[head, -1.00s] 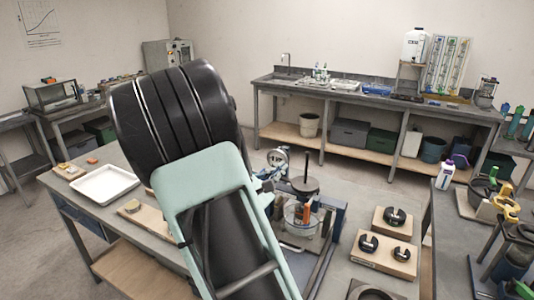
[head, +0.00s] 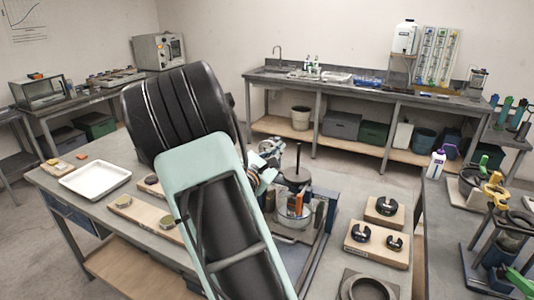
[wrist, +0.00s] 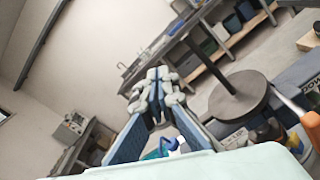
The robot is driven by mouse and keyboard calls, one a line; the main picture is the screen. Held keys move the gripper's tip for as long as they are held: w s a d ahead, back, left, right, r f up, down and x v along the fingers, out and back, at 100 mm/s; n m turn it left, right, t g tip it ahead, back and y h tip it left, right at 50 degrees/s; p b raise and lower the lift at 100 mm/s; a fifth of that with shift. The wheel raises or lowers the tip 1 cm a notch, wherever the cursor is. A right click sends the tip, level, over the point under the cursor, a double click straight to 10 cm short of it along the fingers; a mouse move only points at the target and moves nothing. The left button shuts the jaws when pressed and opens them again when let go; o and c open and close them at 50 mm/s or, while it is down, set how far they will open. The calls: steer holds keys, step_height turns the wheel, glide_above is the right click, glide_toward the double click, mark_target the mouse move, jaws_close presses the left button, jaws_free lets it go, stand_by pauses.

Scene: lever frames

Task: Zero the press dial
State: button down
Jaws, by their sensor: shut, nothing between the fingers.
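The press (head: 328,208) stands on the work table, a blue frame with a round dark plate and an upright post (head: 297,172). The plate and post also show large at the right of the wrist view (wrist: 238,98). My gripper (head: 266,168) is just left of the post in the head view, partly behind my arm. In the wrist view its pale fingertips (wrist: 158,78) are together and empty. I cannot make out the press dial clearly now; a pale round shape beside my fingers may be it. Its reading and pointer cannot be read.
An orange-handled item (head: 299,199) is by the press. Black slotted weights (head: 361,234) sit on wooden blocks to its right. A white tray (head: 95,180) and a wooden board (head: 150,215) lie on the left. A side bench (head: 435,235) stands at the right.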

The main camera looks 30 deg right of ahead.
steer(key=shift+w+a+f, duration=0.1)
steer(key=shift+w+a, duration=0.05)
steer(key=shift+a, duration=0.05)
stand_by(0.6)
steer(key=shift+w+a+r, duration=0.15)
steer(key=shift+w+r, duration=0.05)
steer(key=shift+w, duration=0.05)
steer(key=shift+w+a+r+b, duration=0.3)
steer(key=shift+w+b, duration=0.1)
steer(key=shift+w, duration=0.05)
steer(key=shift+w+a+r+b, duration=0.3)
steer(key=shift+w+b, duration=0.1)
steer(key=shift+w, duration=0.05)
steer(key=shift+w+a, duration=0.2)
steer(key=shift+w, duration=0.1)
steer(key=shift+r, duration=0.25)
steer(key=b, duration=0.1)
glide_toward(265, 142)
steer(key=shift+d+r, duration=1.2)
steer(key=shift+d, duration=0.05)
steer(key=shift+s, duration=0.2)
